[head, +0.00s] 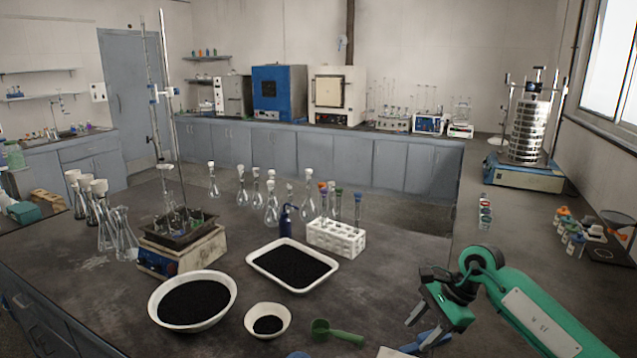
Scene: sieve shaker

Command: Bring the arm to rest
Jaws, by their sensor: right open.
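My right arm comes in from the lower right, green with a dark wrist. Its right gripper (420,304) is open and empty above the front right of the bench, apart from the vessels. A blue item (425,342) lies just below the gripper, partly hidden by it. My left gripper does not show. The sieve shaker (528,130), a stack of metal sieves on a blue base, stands on the right-hand bench, well behind my right arm.
A bowl (235,297) and a tray (328,263) of black grains, a small bowl (286,331), and a green scoop (345,336) lie left of my gripper. A white rack (345,240), several flasks, and a hotplate (155,262) stand behind. The bench right of the rack is clear.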

